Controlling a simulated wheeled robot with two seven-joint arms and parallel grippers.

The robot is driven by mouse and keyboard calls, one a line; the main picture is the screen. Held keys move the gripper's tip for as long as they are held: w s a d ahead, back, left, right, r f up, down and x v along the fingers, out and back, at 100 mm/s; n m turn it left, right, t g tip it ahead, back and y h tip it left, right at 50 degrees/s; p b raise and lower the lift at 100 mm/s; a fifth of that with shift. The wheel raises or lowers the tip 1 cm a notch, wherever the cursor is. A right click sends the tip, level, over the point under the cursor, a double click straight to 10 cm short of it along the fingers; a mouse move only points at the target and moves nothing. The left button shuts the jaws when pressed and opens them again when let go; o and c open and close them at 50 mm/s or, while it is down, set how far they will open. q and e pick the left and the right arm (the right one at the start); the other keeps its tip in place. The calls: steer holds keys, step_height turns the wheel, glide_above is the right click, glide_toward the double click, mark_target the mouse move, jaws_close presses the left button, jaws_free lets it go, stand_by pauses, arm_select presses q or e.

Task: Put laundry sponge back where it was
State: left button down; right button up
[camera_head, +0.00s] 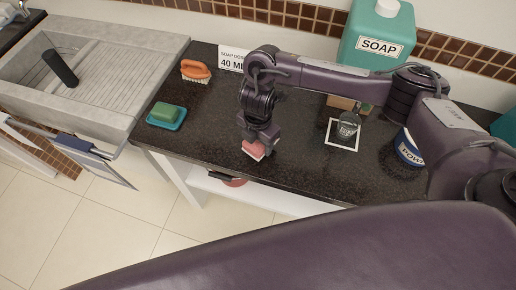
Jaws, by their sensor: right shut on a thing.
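My right gripper (257,146) is shut on a small pink block with a pale edge, which looks like the laundry sponge (252,150). It is at the front edge of the dark counter (215,150), with the fingers pointing down. The fingers hide part of the sponge, and I cannot tell whether it touches the counter. A white square outline (341,148) is marked on the counter to the right, with a small dark-topped item (349,125) at its upper part. My left gripper is not in view.
A green block lies in a teal dish (180,124) at the left. Behind it are an orange brush (195,70) and a white sign (231,57). A teal soap container (377,30) stands at the back, a blue-and-white tub (408,148) at right. A concrete sink (110,100) is far left.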

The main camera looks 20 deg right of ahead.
step_height(320, 180, down, 4)
steer(key=shift+r+b, duration=0.15)
steer(key=shift+b, duration=0.6)
steer(key=shift+f, duration=0.25)
steer(key=o, duration=0.9)
steer(key=shift+o, duration=0.2)
